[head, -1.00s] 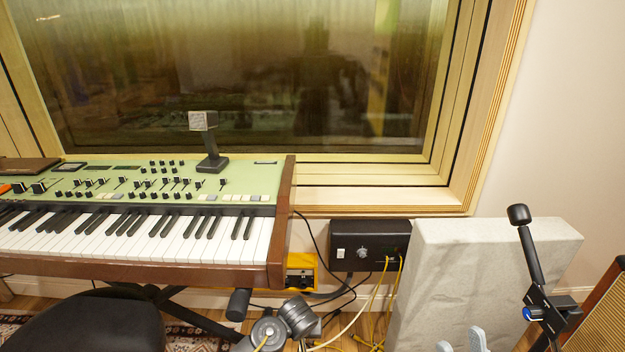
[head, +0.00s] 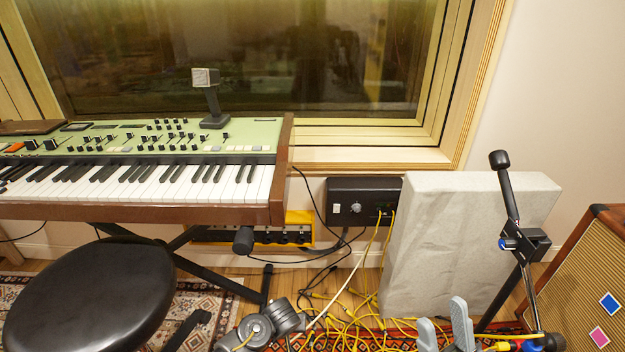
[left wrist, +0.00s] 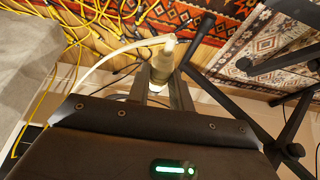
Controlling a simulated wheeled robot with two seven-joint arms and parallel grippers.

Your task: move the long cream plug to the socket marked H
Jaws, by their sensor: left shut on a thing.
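In the left wrist view, my left gripper (left wrist: 163,78) is shut on a cream plug (left wrist: 164,58). The plug lies between its two fingers, with a pale cable bending away to the left. In the head view, only grey links of my left arm show at the bottom; that gripper and the plug are not visible there. My right gripper (head: 444,327) is at the bottom right, its two grey fingers apart with nothing between them. No letter H is readable. A black box (head: 338,193) on the wall has cables at its right side. A yellow unit (head: 213,234) sits under the keyboard.
A keyboard (head: 150,212) and black stool (head: 85,295) fill the left. A grey fabric panel (head: 455,235) stands right of the black box. A microphone stand (head: 512,215) and amplifier (head: 585,285) are further right. Tangled yellow cables (head: 350,325) cover the floor between.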

